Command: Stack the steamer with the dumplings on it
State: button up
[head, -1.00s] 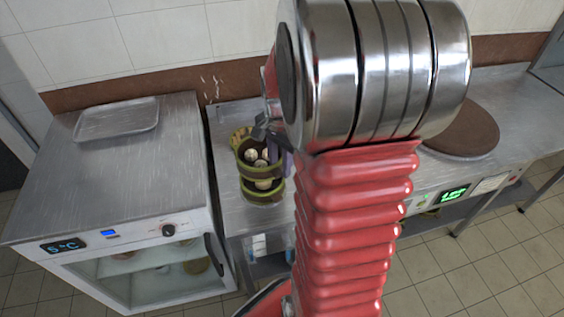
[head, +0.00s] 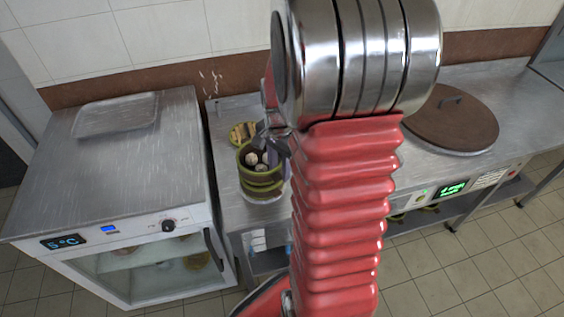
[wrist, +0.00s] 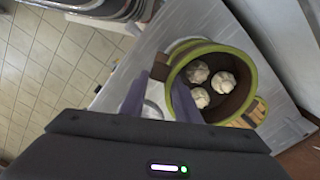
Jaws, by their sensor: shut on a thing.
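The green-rimmed steamer (head: 243,157) with three pale dumplings in it sits on or just above another green-banded steamer (head: 262,190) in the head view. The two look lined up, but I cannot tell if they fully touch. My gripper (head: 276,140) is shut on the upper steamer's right rim. In the wrist view the upper steamer (wrist: 247,62) is seen from above with its dumplings (wrist: 212,84), beside my purple-grey fingers. It mostly hides the lower steamer there.
A white plate (head: 264,199) shows under the stack. A striped yellow round piece (head: 242,131) lies just behind it. A fridge (head: 60,180) with a metal tray (head: 116,115) stands left. A brown-lidded pot (head: 455,125) is at right. My arm hides the middle counter.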

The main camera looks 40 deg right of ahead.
jog(key=shift+f, duration=0.85)
jog(key=shift+w+f, duration=0.15)
jog(key=shift+f, duration=0.35)
dwell(1.3)
jog(key=o, duration=0.9)
jog(key=shift+c, duration=0.2)
jog(key=shift+r, duration=0.1)
jog(key=shift+w+r, duration=0.15)
jog(key=shift+r, duration=1.65)
notch_tip(320, 180, up, 7)
jog(key=shift+r, duration=0.1)
